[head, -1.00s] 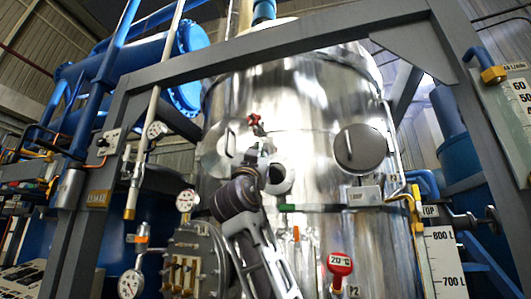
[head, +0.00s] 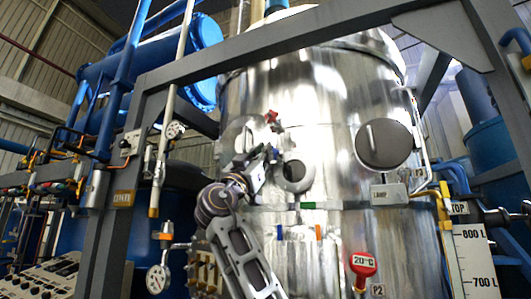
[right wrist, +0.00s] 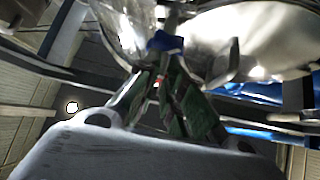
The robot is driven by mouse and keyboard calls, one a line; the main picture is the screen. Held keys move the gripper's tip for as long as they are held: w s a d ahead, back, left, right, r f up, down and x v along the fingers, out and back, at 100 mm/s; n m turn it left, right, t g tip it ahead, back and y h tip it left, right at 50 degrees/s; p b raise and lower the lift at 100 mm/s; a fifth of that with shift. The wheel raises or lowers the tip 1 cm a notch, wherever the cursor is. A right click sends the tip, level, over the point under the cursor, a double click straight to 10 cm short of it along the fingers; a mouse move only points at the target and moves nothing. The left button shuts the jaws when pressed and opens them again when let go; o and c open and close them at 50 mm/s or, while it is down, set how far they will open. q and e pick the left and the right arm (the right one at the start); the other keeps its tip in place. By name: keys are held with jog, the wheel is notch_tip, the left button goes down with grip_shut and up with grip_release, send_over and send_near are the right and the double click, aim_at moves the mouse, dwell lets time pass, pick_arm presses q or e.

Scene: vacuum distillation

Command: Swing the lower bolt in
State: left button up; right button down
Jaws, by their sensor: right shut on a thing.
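My right gripper (head: 268,153) reaches up to the steel vessel (head: 325,110), between the round hatch door (head: 236,134) on the left and the round port ring (head: 295,176) on the right. In the right wrist view its green-padded fingers (right wrist: 164,55) close together on a small blue piece, which I take to be the end of the lower bolt (right wrist: 165,41). The gripper hides most of that bolt in the head view. A red knob (head: 271,116), apparently on an upper bolt, sits just above the gripper. My left gripper is not in view.
A second round cover (head: 384,145) with a handle is on the right of the vessel. A grey frame (head: 300,42) crosses in front. A level scale (head: 474,260) is at right.

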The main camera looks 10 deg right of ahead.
jog(key=shift+r, duration=0.1)
jog(key=c, duration=1.8)
grip_release()
jog(key=shift+c, duration=0.2)
jog(key=o, duration=0.3)
jog(key=shift+w+a, duration=0.1)
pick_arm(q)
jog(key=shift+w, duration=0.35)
pick_arm(e)
jog(key=shift+o, duration=0.2)
jog(key=v, duration=1.2)
